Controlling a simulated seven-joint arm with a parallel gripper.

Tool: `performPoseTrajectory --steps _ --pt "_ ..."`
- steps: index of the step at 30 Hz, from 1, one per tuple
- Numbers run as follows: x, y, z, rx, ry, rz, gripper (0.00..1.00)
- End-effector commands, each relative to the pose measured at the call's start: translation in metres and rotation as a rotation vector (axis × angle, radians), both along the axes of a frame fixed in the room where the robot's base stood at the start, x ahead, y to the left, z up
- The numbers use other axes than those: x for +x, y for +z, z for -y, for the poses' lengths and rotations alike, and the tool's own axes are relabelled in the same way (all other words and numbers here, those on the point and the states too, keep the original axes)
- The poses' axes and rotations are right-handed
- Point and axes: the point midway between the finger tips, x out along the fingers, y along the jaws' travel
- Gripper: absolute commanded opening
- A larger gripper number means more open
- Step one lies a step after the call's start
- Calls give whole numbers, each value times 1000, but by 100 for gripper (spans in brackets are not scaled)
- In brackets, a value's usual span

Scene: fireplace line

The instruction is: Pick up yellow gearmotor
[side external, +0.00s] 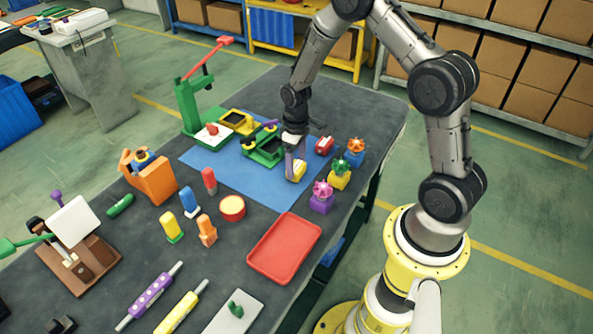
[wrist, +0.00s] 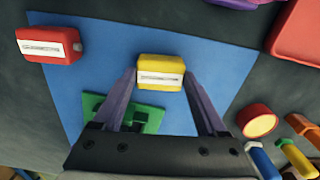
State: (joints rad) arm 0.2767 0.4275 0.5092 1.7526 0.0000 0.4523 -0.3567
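The yellow gearmotor (wrist: 160,72) is a small block with a pale strip on top. In the side external view the yellow gearmotor (side external: 299,171) is at the right part of the blue mat (side external: 225,165), low beside my fingers. My gripper (wrist: 160,75) points down with its two purple-grey fingers spread, one tip on each side of the gearmotor. Only a thin gap shows beside it, and I cannot tell whether the tips touch it. In the side external view my gripper (side external: 295,168) partly hides the gearmotor.
A red gearmotor (wrist: 48,45) lies on the mat, apart from the yellow one. Knobbed blocks, including a purple one (side external: 321,198), stand right of the mat. A red tray (side external: 285,248) lies in front.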

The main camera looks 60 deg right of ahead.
Motion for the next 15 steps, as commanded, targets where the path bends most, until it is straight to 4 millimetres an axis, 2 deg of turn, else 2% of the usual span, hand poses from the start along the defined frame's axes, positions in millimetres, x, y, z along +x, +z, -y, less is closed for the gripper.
performPoseTrajectory --steps 1,8,15 --pt "0 0 0 0 0 0 50" --pt "0 0 0 0 0 0 9" --pt "1 3 0 -1 0 2 8"
